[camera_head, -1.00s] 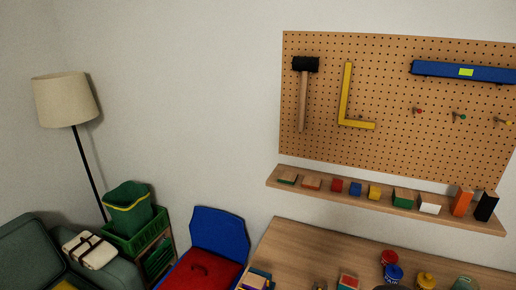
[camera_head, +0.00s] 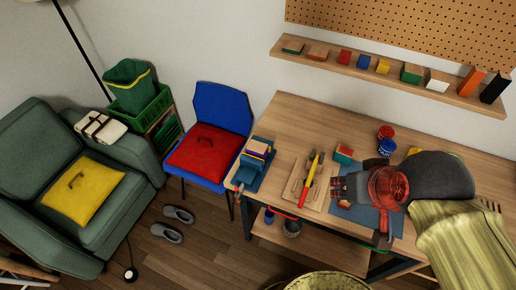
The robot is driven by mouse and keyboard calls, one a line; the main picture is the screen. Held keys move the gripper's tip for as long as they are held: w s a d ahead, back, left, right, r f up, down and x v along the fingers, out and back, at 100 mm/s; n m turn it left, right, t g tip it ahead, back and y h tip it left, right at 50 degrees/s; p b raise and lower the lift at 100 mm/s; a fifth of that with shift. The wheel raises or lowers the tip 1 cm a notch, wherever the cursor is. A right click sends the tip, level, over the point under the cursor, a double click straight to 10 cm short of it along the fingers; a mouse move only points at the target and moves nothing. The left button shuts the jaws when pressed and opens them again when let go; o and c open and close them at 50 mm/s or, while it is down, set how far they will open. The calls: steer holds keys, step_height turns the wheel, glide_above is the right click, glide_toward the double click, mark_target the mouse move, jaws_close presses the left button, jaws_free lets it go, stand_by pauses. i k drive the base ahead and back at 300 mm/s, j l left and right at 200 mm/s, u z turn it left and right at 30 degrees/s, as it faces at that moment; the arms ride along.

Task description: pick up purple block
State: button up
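A stack of small blocks stands on a blue mat (camera_head: 246,181) at the left end of the wooden table. One thin layer in the stack looks like a purple block (camera_head: 256,155), under a tan block (camera_head: 258,146); its edges are too small to make out well. My gripper (camera_head: 336,189) is over the middle of the table, pointing left, to the right of the stack and apart from it. Its fingers are too small and dark to show whether they are open or shut. My forearm and wrist hide part of the table on the right.
A red-and-green block (camera_head: 344,154) and jars (camera_head: 386,146) stand behind. A blue chair (camera_head: 218,112) with a red cushion stands left of the table. A shelf (camera_head: 330,62) of blocks is above.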

mark_target(259, 149)
steer(key=j+z, duration=0.35)
steer(key=k+j+z, duration=0.1)
steer(key=z, duration=0.25)
steer(key=k+j+z, duration=0.1)
steer(key=j+z, duration=0.25)
steer(key=k+j+z, duration=0.1)
steer(key=k+j, duration=0.25)
steer(key=j, duration=0.2)
steer(key=k+j+z, duration=0.15)
steer(key=k+j, duration=0.25)
steer(key=j, duration=0.15)
